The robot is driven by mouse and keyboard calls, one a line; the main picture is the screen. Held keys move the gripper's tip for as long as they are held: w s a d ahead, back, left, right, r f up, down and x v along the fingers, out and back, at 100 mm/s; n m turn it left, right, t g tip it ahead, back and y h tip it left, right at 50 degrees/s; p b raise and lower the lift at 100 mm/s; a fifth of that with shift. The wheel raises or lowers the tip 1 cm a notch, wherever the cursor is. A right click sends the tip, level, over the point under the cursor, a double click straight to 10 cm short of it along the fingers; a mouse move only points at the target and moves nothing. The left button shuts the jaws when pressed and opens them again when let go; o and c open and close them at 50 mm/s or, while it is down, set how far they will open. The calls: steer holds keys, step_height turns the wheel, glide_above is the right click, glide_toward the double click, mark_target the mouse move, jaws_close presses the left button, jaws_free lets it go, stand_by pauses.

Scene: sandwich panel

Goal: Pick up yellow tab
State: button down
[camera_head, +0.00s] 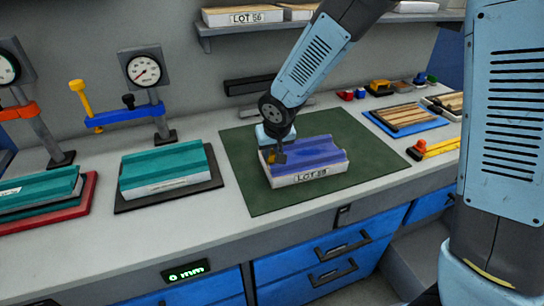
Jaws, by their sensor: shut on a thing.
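A small yellow tab (275,158) shows at the left end of a blue-topped panel block (312,151) labelled LOT 59. The block lies on the dark green mat (240,160). My gripper (276,153) points down at that end of the block, shut on the yellow tab. The dark fingers cover part of the tab. I cannot tell whether the tab is raised off the block.
Teal-topped blocks (165,170) sit on dark and red trays to the left, beneath dial gauges (144,70) with clamps. Small coloured parts, a wood-topped panel (404,116) and yellow-orange tools (434,148) lie to the right. A shelf (225,28) hangs above.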

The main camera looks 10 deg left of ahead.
steer(key=shift+w+r, duration=0.1)
steer(key=shift+r, duration=0.2)
step_height(320, 180, up, 2)
steer(key=shift+r, duration=0.15)
steer(key=s+d+r, duration=0.9)
steer(key=s+r, duration=0.1)
steer(key=s, duration=0.1)
steer(key=w+a+f, duration=0.2)
steer(key=w, duration=0.4)
steer(key=w+a+f, duration=0.1)
steer(key=w+a, duration=0.1)
steer(key=w, duration=0.4)
steer(key=shift+w+f, duration=0.4)
stand_by(1.0)
steer(key=w+d+r, duration=0.3)
steer(key=w+d, duration=0.3)
steer(key=d, duration=0.4)
steer(key=shift+r, duration=0.4)
stand_by(1.2)
steer(key=shift+w+d, duration=0.1)
steer(key=shift+d, duration=0.05)
